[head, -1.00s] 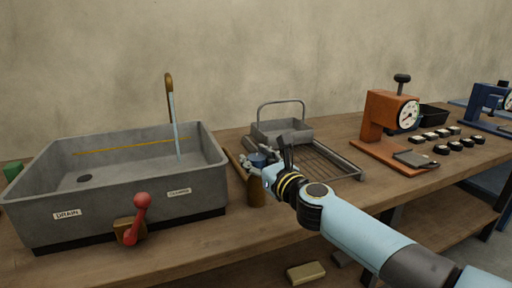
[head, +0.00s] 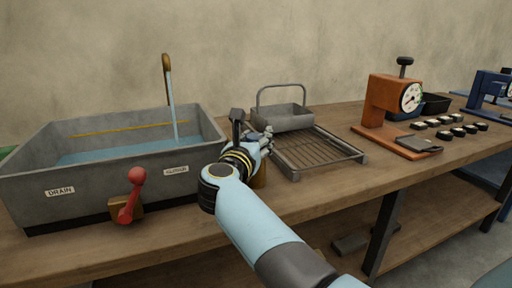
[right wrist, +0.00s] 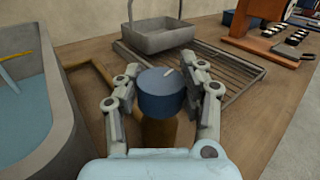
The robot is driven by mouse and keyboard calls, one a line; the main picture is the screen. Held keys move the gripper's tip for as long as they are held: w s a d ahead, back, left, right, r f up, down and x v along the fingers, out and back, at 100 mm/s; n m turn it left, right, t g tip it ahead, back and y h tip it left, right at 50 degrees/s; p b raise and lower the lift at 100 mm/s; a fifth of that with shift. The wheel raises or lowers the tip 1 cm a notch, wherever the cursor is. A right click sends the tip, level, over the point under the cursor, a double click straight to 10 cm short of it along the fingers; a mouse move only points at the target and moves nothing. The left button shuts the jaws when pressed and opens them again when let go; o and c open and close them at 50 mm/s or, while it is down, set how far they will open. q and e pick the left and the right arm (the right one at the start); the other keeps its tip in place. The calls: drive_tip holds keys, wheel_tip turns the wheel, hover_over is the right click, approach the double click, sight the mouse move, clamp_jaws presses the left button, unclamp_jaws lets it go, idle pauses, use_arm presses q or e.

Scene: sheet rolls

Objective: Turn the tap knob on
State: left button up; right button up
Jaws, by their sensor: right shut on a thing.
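The tap knob (right wrist: 160,92) is a round blue knob with a white mark, on a brown post (right wrist: 165,130) at the right end of the sink. In the right wrist view my right gripper (right wrist: 166,86) has its two fingers on either side of the knob, shut on it. In the head view the gripper (head: 262,138) and wrist hide the knob. The curved brass tap (head: 167,66) pours a stream of water (head: 173,115) into the grey sink (head: 100,180), and water (head: 100,153) covers its floor. My left gripper is out of view.
A red drain lever (head: 131,196) sits on the sink's front. A wire rack (head: 318,150) and a grey basket (head: 283,118) with a handle stand just right of the knob. An orange press (head: 385,105) and several small blocks stand further right.

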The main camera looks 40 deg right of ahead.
drive_tip(key=shift+f+m+g+h+b, duration=0.15)
drive_tip(key=shift+m+g+h+b, duration=0.25)
drive_tip(key=shift+g, duration=0.1)
drive_tip(key=o, duration=1.3)
drive_tip(key=shift+a, duration=0.1)
drive_tip(key=shift+c, duration=0.2)
